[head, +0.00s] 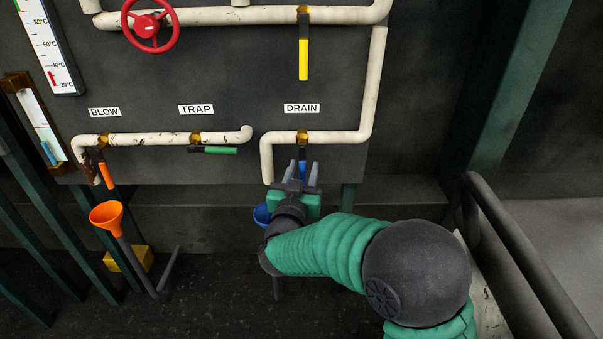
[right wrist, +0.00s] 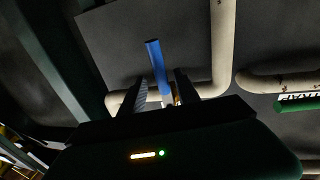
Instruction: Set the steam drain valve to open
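The DRAIN label (head: 301,108) is on the dark panel above a cream pipe with a brass valve (head: 302,136). The valve's blue lever (head: 302,167) hangs straight down, across the pipe's run, its lower part hidden by my gripper. My right gripper (head: 301,170) is just below the valve, its two fingers apart on either side of the lever. In the right wrist view the blue lever (right wrist: 157,62) shows between the spread fingers (right wrist: 160,90), with a gap visible; contact cannot be told. My left gripper is not in view.
A yellow lever (head: 303,59) hangs above the DRAIN label. The green TRAP lever (head: 219,150) lies sideways, and the orange BLOW lever (head: 107,175) hangs down. A red handwheel (head: 150,26), an orange funnel (head: 107,214) and a blue funnel (head: 262,214) are nearby. A dark railing (head: 520,255) stands right.

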